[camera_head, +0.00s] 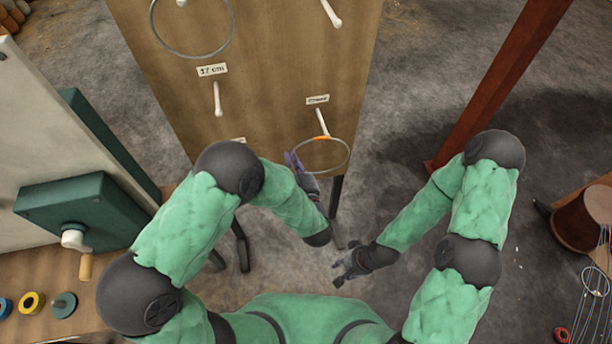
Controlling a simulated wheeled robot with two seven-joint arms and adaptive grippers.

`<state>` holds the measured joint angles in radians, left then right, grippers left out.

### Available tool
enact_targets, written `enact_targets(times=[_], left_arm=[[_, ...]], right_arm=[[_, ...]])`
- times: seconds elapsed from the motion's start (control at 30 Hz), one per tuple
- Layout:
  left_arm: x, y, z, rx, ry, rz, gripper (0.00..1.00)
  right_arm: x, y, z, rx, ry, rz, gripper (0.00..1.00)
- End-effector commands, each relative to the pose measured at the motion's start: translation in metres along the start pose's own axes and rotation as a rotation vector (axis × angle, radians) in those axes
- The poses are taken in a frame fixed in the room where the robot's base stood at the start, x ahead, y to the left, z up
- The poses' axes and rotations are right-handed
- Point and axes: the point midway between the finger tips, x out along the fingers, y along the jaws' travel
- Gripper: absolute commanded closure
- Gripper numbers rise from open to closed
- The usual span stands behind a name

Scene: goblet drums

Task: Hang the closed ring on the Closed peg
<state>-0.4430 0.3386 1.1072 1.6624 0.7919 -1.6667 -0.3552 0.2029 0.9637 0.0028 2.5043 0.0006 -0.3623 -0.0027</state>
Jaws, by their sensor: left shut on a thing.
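The closed ring (349,160) is a thin grey hoop with an orange section at its top. It is at the lower right of the wooden board. My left gripper (292,160) is shut on its left side. A white peg (321,120) under a small label (318,100), too blurred to read surely, points down toward the orange section. The peg's tip and the ring's top overlap in the picture; I cannot tell whether the ring is around the peg. My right gripper (340,271) looks open and empty, below and apart from the board.
The wooden board (270,80) has another white peg (217,98) under a "27 cm" label (212,70), and a larger ring (232,35) hangs at upper left. A red-brown post (500,85) stands right. A bench with coloured rolls (32,302) is lower left.

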Motion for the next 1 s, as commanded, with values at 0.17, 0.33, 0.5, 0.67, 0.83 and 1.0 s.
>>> enact_targets(times=[0.17,0.33,0.5,0.67,0.83,1.0], left_arm=[[-0.031,0.022,0.010,-0.007,-0.003,-0.079,1.00],[-0.048,0.028,0.014,-0.010,-0.008,-0.128,1.00],[-0.050,0.028,0.015,-0.010,-0.010,-0.142,1.00],[-0.041,0.028,0.016,-0.010,-0.010,-0.143,1.00],[-0.029,0.029,0.016,-0.011,-0.010,-0.143,1.00],[-0.018,0.029,0.018,-0.011,-0.010,-0.143,1.00]], right_arm=[[0.011,0.004,-0.001,0.000,0.001,0.000,0.60],[0.014,0.005,-0.001,0.000,0.001,0.000,0.60],[0.015,0.005,-0.001,0.000,0.002,0.000,0.60],[0.018,0.006,-0.002,0.000,0.002,0.000,0.60],[0.021,0.007,-0.002,0.000,0.002,0.000,0.60],[0.025,0.009,-0.002,0.000,0.002,0.000,0.60]])
